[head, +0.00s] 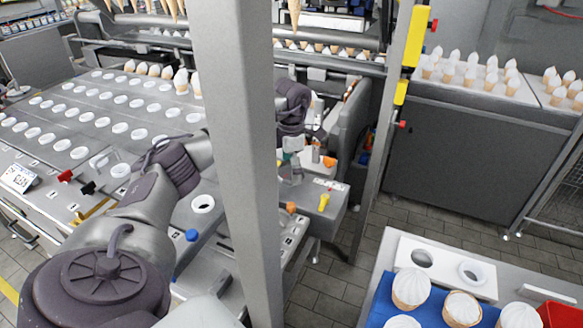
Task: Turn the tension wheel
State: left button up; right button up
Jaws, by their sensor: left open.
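My left arm comes in from the lower left and passes behind a grey post. My left gripper (292,168) shows just right of the post, pointing down, small and partly hidden; it looks open with nothing held. It is above a small grey machine block (312,196). An orange knob (330,161) is just right of it, a yellow handle (323,202) lower right, and another orange knob (290,207) below. I cannot tell which part is the tension wheel; the post may hide some of it. My right gripper is not in view.
The upright post (236,130) crosses the view in front of my arm. A machine bed with rows of round holes (100,102) lies left. A white cone holder (445,262) on a table is at lower right. Tiled floor (330,290) is free between.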

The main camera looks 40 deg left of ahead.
pick_arm(q)
jog(key=shift+f, duration=0.2)
jog(key=shift+c, duration=0.3)
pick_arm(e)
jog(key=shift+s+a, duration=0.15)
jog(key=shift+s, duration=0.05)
pick_arm(q)
jog(key=c, duration=1)
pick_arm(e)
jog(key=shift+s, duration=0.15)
pick_arm(q)
jog(key=shift+n, duration=0.4)
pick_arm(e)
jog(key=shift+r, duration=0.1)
